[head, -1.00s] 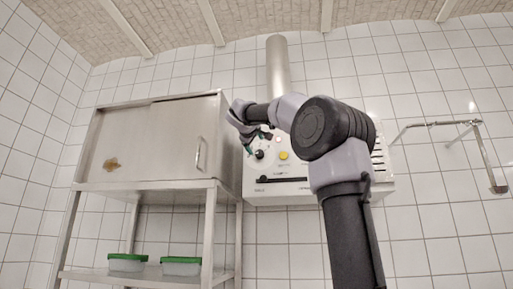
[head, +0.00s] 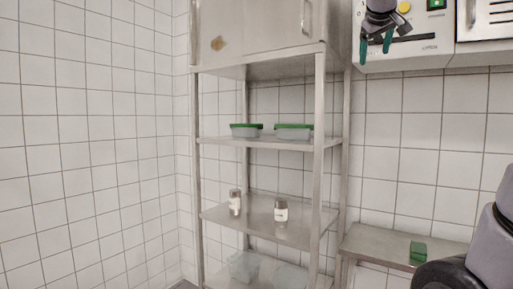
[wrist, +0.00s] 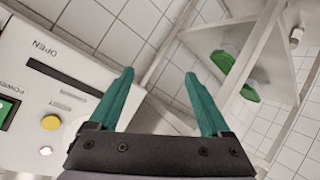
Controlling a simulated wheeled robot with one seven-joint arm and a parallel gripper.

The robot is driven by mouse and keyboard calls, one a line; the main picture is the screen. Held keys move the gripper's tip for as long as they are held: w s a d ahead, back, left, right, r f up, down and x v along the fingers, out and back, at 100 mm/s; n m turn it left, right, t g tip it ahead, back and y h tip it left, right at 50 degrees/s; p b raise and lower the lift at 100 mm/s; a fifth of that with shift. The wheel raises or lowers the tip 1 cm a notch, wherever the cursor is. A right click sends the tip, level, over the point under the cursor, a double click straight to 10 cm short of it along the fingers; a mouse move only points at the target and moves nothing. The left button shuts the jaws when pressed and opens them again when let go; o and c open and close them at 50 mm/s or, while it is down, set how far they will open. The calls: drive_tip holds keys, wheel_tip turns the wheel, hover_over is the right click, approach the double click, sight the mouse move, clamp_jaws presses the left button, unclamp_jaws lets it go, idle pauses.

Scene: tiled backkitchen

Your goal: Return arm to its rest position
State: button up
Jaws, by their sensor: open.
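My gripper (head: 376,46) shows at the top right of the head view, in front of the white control panel. In the wrist view my gripper (wrist: 160,90) has its two green fingers spread wide with nothing between them. Behind the fingers is white tiled wall. Part of my arm shows at the lower right edge of the head view.
A white machine (head: 420,45) with a yellow button is close to my gripper. A steel shelf unit (head: 320,160) stands left, holding green-lidded containers (head: 293,132) and two shakers (head: 281,211). A low steel shelf (head: 385,246) bears a green object (head: 418,252).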

drive_tip(key=s+a+f+m+g+y, duration=0.1)
drive_tip(key=s+a+f+m+y, duration=0.1)
drive_tip(key=s+f, duration=0.4)
drive_tip(key=s+a+f+m+g+y, duration=0.1)
drive_tip(key=s+a+f, duration=0.3)
drive_tip(key=f, duration=0.9)
drive_tip(key=s+a+f+m+g+y, duration=0.2)
drive_tip(key=s+a+f+m+y, duration=0.1)
drive_tip(key=s+f, duration=0.7)
drive_tip(key=shift+a, duration=0.6)
